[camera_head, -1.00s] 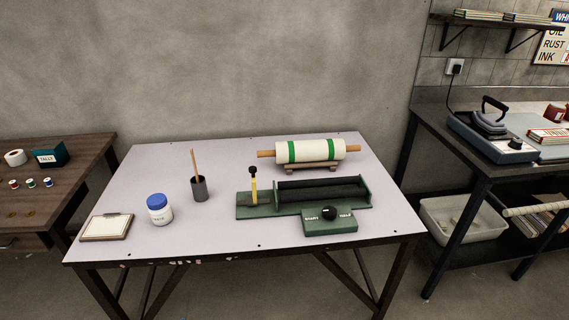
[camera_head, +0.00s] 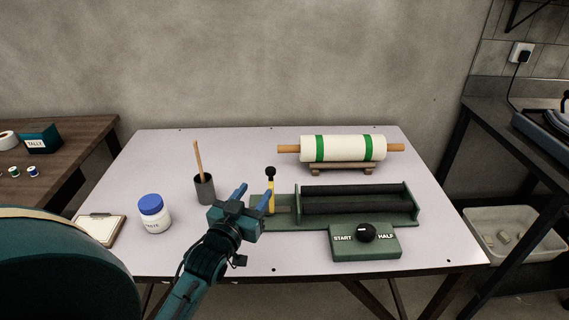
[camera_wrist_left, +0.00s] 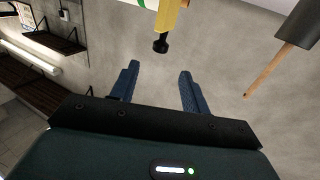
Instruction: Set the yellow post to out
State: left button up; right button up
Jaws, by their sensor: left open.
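The yellow post (camera_head: 271,189) with a black ball knob stands upright at the left end of the green roller machine (camera_head: 425,210). My left gripper (camera_head: 253,192) is open and empty, just left of the post and nearer the camera in the head view. Its right finger overlaps the post's lower part there. In the left wrist view the yellow post (camera_wrist_left: 170,17) and its black knob lie beyond the open fingers of my left gripper (camera_wrist_left: 159,68), apart from them. My right gripper is not in view.
A striped roll (camera_head: 345,148) rests on a stand behind. A grey cup with a stick (camera_head: 204,188) and a blue-lidded jar (camera_head: 154,212) stand left of my gripper.

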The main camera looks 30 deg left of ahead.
pick_arm(q)
jog(key=w+a, duration=0.2)
jog(key=w, duration=1)
grip_shut()
